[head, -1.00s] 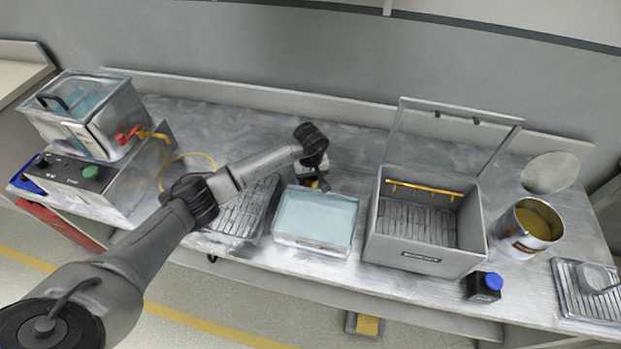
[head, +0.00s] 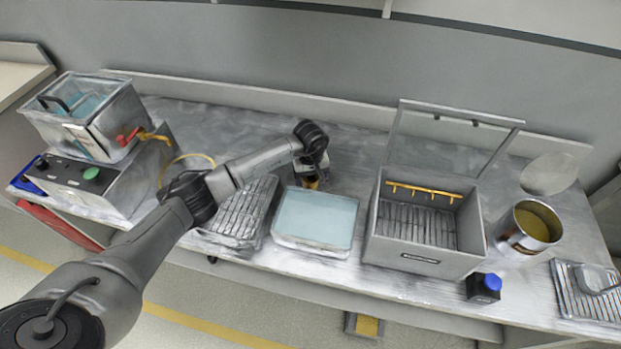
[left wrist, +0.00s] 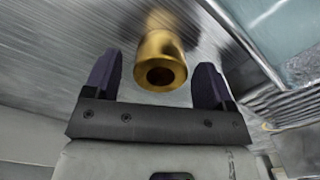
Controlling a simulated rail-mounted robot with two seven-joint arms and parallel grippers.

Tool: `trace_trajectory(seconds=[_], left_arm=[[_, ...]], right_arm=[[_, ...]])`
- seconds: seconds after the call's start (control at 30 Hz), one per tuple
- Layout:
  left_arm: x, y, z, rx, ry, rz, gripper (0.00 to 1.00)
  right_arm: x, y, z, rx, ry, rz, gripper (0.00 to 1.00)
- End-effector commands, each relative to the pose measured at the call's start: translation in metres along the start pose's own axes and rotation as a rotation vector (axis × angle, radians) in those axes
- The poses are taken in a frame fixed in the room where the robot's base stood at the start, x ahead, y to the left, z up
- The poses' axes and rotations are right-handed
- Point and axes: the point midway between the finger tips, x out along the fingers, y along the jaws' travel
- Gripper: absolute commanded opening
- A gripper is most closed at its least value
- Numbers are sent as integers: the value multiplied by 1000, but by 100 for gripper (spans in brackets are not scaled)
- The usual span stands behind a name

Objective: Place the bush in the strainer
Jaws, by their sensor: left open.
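The bush, a brass-coloured hollow cylinder (left wrist: 160,62), shows in the left wrist view with its round open end facing the camera. My left gripper (left wrist: 157,78) is open, with one dark finger on each side of the bush and visible gaps between. In the head view the left gripper (head: 312,182) is low over the bench, behind the clear tray, and the bush there is mostly hidden. I cannot surely pick out the strainer; a tank with a dark handle (head: 52,104) and blue liquid stands at the far left. My right gripper is not seen.
A clear tray of pale blue liquid (head: 322,199) is just in front of the gripper. A slatted tray (head: 272,190) lies to its left. A grey open-lidded box (head: 418,260), a tin (head: 508,236) and a blue-capped bottle (head: 484,291) stand right. The bench behind is clear.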

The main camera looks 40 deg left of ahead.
Motion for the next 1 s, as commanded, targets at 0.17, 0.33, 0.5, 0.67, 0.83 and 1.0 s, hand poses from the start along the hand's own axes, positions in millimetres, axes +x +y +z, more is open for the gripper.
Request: trace_trajectory(seconds=[0.17,0.33,0.5,0.67,0.83,1.0], left_arm=[[-38,-1,-2,0,4,0,77],[-69,0,-1,0,3,1,77],[-91,0,-1,0,2,1,77],[-102,0,0,0,1,-1,82],[-106,0,0,0,0,-1,82],[-106,0,0,0,0,-1,82]], right_arm=[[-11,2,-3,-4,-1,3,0],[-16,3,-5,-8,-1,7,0],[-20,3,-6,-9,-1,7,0],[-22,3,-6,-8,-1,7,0],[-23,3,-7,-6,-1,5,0],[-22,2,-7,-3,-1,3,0]])
